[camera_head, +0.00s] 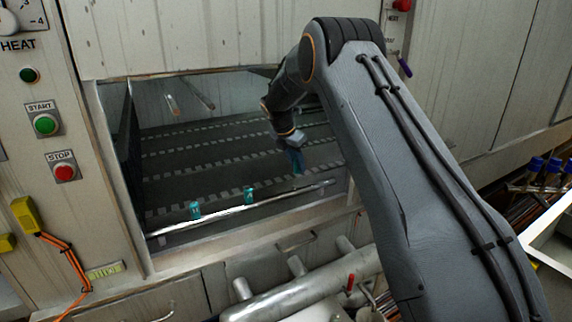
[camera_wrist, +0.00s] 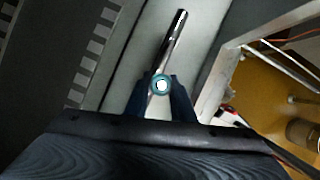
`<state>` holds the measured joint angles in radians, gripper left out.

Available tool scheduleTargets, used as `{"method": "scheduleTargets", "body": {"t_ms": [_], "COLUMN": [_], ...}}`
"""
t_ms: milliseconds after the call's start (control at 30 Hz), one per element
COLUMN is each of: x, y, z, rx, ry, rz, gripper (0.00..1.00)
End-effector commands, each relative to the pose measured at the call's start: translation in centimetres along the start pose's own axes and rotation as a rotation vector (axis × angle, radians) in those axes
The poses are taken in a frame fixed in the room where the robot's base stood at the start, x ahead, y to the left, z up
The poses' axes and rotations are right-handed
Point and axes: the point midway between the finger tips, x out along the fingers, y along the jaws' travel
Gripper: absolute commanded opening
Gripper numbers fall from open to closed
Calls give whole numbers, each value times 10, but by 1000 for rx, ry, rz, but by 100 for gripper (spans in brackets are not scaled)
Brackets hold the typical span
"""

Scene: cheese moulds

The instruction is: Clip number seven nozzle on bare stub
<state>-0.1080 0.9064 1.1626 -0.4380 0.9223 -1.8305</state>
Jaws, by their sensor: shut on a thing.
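My gripper (camera_head: 296,161) reaches into the machine opening near the right end of a thin steel pipe (camera_head: 275,200). In the wrist view its two dark blue fingers are shut on a small teal ring-shaped nozzle (camera_wrist: 154,84) with a bright round centre. The pipe (camera_wrist: 175,35) runs behind the nozzle, and its end shows above. I cannot tell whether the nozzle touches the pipe. Two teal nozzles sit on the pipe, one at the left (camera_head: 195,210) and one nearer the middle (camera_head: 248,196). I see no readable number or separate bare stub.
Dark belts with pale dashed rows (camera_head: 215,150) lie inside the opening, behind the pipe. The opening's left wall (camera_head: 122,150) and front sill (camera_head: 250,232) border the space. Larger pipes (camera_head: 310,291) run below. Blue-capped tubes (camera_head: 552,168) stand at the far right.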

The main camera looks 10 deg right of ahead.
Motion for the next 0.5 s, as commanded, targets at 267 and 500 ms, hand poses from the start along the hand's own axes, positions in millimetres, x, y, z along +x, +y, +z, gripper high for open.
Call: {"method": "scheduleTargets", "body": {"t_ms": [267, 500], "x": [-6, -7], "y": [8, 9], "z": [6, 6], "rx": [-119, -122], "ry": [1, 1], "rz": [49, 50], "gripper": [0, 0]}}
